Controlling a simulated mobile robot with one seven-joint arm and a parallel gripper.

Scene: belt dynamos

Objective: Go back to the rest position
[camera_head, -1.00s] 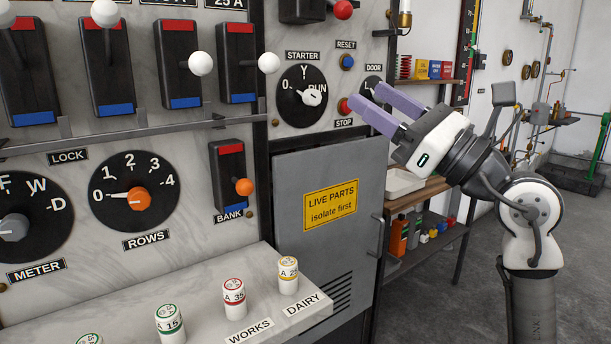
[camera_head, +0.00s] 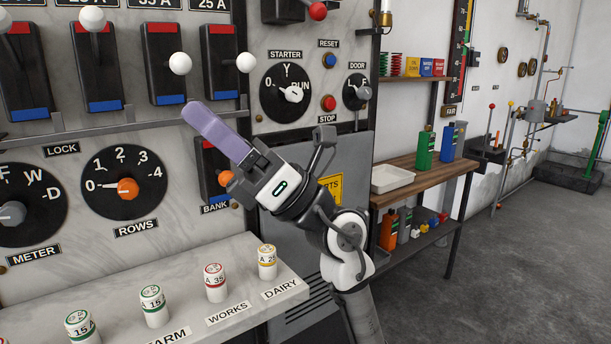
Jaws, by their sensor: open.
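My gripper (camera_head: 200,118) is raised in front of the marble switch panel (camera_head: 170,222), with its purple fingers pointing up and left. The fingers overlap from this angle, and the near one hides most of the far one. I see nothing held in them. The gripper is in front of the bank switch (camera_head: 212,158) and hides part of it. My arm covers much of the grey door and its yellow warning sign (camera_head: 331,190). Whether the fingers touch the panel cannot be told, but no contact shows.
A ledge (camera_head: 250,300) with several fuse cartridges juts out below. White-knobbed levers (camera_head: 180,63) are above left. The starter dial (camera_head: 285,93), stop button (camera_head: 328,103) and door knob (camera_head: 357,92) are above right. A wooden shelf (camera_head: 420,177) stands right; floor beyond is clear.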

